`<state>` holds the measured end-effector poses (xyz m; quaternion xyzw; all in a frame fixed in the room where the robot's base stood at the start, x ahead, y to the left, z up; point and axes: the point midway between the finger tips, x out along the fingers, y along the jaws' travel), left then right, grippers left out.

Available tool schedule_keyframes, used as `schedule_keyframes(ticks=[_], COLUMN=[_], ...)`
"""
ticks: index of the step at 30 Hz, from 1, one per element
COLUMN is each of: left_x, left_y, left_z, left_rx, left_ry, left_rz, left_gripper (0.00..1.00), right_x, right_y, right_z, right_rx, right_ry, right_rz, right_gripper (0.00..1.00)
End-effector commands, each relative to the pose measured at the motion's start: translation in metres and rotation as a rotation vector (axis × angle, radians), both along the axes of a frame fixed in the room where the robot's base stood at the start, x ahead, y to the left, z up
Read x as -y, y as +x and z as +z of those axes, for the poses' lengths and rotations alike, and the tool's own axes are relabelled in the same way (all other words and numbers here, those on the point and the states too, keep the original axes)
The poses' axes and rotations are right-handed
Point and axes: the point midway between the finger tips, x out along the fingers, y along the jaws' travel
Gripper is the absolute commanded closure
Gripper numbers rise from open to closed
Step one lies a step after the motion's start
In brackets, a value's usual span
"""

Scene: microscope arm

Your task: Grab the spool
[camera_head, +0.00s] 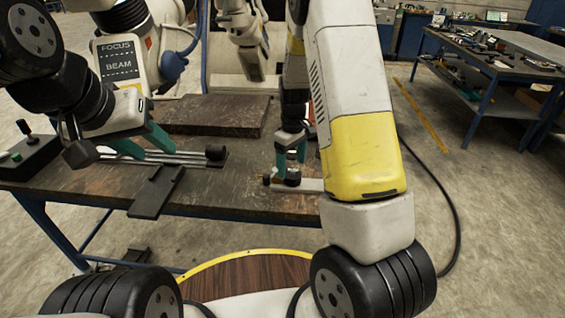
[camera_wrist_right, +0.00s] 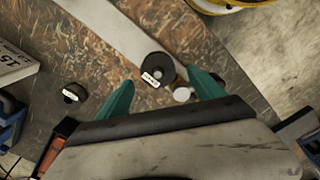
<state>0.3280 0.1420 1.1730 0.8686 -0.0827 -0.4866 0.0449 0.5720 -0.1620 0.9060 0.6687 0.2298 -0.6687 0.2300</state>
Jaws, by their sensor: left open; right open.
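A black round spool with a small white label (camera_wrist_right: 157,72) is on the table in the right wrist view, between the tips of my right gripper's teal fingers (camera_wrist_right: 160,84). In the head view the spool is the dark round piece (camera_head: 292,178) just below my right gripper (camera_head: 291,162). That gripper is open and points down, its fingers on either side of the spool; I cannot tell whether they touch it. My left gripper (camera_head: 150,155) is open and empty above metal rods on the left of the table.
A similar small black labelled piece (camera_wrist_right: 73,93) lies nearby. A pale flat strip (camera_wrist_right: 112,26) lies beside the spool. Metal rods (camera_head: 165,159), a dark flat bar (camera_head: 157,192), a brown block (camera_head: 213,114) and a joystick box (camera_head: 29,158) occupy the table (camera_head: 237,194). Another cluttered bench (camera_head: 497,57) stands at right.

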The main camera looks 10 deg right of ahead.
Motion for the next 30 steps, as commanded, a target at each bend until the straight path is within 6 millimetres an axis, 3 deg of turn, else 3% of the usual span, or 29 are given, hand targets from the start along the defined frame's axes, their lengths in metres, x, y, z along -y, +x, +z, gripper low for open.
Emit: schedule_keyframes(ticks=[6, 15, 26, 30], left_x=[0.000, 0.000, 0.000, 0.000], left_y=[0.000, 0.000, 0.000, 0.000], left_z=[0.000, 0.000, 0.000, 0.000], left_rx=[0.000, 0.000, 0.000, 0.000], left_ry=[0.000, 0.000, 0.000, 0.000], left_rz=[0.000, 0.000, 0.000, 0.000], left_gripper=[0.57, 0.57, 0.57, 0.57], right_x=[0.003, 0.003, 0.003, 0.003], right_y=[-0.001, 0.000, 0.000, 0.000], right_z=[-0.032, -0.036, -0.036, -0.036], right_rx=[-0.002, 0.000, 0.002, 0.002], right_ry=[0.000, 0.001, 0.001, 0.001], right_rz=[0.000, -0.002, -0.001, -0.001], right_gripper=[0.23, 0.23, 0.91, 0.95])
